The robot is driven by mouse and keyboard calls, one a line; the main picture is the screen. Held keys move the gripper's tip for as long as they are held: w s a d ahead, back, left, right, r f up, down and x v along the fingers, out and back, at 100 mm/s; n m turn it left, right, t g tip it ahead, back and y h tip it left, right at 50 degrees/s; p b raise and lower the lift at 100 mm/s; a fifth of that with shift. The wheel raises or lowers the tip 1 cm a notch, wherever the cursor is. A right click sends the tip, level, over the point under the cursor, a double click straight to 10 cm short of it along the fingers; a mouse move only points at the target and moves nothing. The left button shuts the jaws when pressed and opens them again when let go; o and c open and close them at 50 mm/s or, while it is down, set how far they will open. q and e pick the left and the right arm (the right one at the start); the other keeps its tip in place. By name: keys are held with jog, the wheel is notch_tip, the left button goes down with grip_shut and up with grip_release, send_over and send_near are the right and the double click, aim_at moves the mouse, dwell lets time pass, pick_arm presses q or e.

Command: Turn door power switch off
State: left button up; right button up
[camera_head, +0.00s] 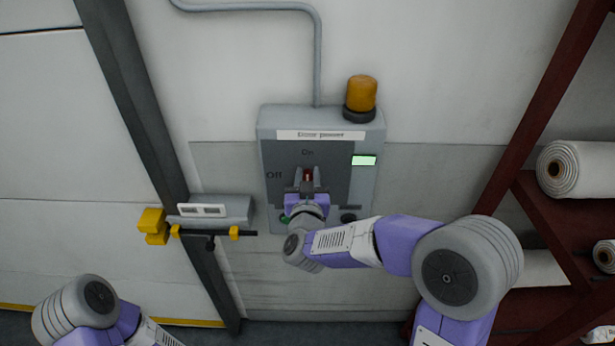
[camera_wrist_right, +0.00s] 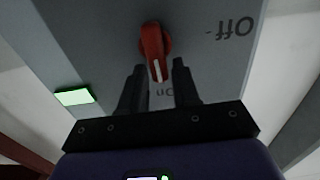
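The grey door power box (camera_head: 270,130) is on the wall, with "On" above and "Off" at left on its dark panel. Its red rotary switch (camera_head: 308,175) is partly hidden by my right gripper in the head view. In the right wrist view the red switch (camera_wrist_right: 155,50) shows its white mark pointing at "On". My right gripper (camera_head: 307,182) is in front of the switch. In the wrist view its fingers (camera_wrist_right: 159,68) are apart, on either side of the handle's tip, with gaps visible. My left gripper is out of view; only part of my left arm shows at lower left.
An amber beacon (camera_head: 361,95) stands on the box, and a small display (camera_head: 364,160) glows green. A grey and yellow latch unit (camera_head: 220,208) is left of the box, by the door frame. A dark red shelf (camera_head: 545,215) with white rolls (camera_head: 585,168) is at right.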

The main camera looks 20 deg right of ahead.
grip_shut()
jog(key=shift+a+n, duration=0.1)
jog(key=shift+n, duration=0.2)
jog(key=n+p, duration=0.1)
jog(key=n, duration=0.1)
jog(key=shift+w+a+n+p, duration=0.1)
jog(key=shift+a+n+p, duration=0.2)
jog(key=shift+p, duration=0.1)
jog(key=shift+w+a+f+n+p, duration=0.1)
jog(key=shift+a+f+n+p, duration=0.3)
jog(key=shift+n+p, duration=1.5)
jog(key=shift+w+a+f+n+p, duration=0.2)
jog(key=shift+f+n+p, duration=0.45)
jog(key=shift+n, duration=2.3)
jog(key=shift+a+f+n+p, duration=0.35)
jog(key=shift+n+p, duration=1)
jog(key=shift+n, duration=1.1)
jog(key=shift+f, duration=0.1)
